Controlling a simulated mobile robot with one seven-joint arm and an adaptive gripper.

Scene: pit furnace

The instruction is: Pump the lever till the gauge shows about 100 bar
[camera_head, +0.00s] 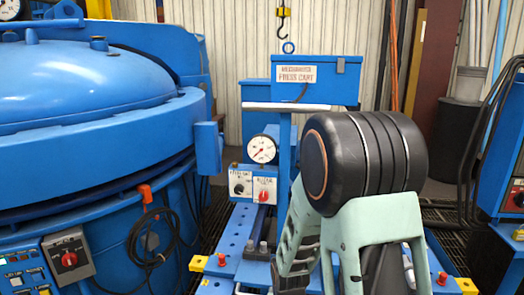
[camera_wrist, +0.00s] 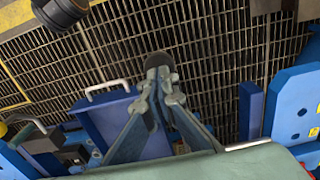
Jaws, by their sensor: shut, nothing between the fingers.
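The round white gauge (camera_head: 263,149) stands on the blue press cart. Its red needle points to the lower left; the numbers are too small to read. In the wrist view my gripper (camera_wrist: 160,88) has its fingertips together, with nothing between them. A dark rounded end (camera_wrist: 158,61) shows just beyond the tips; I cannot tell whether it is the pump lever's grip or whether the fingers touch it. In the head view my arm covers the cart's right part, and I cannot pick out the lever there.
Below the gauge are a black knob (camera_head: 239,188) and a red knob (camera_head: 264,196). A large blue furnace (camera_head: 90,70) fills the left. A hook (camera_head: 282,32) hangs above the cart. A blue cabinet with cables stands at right. Floor grating (camera_wrist: 215,60) lies below.

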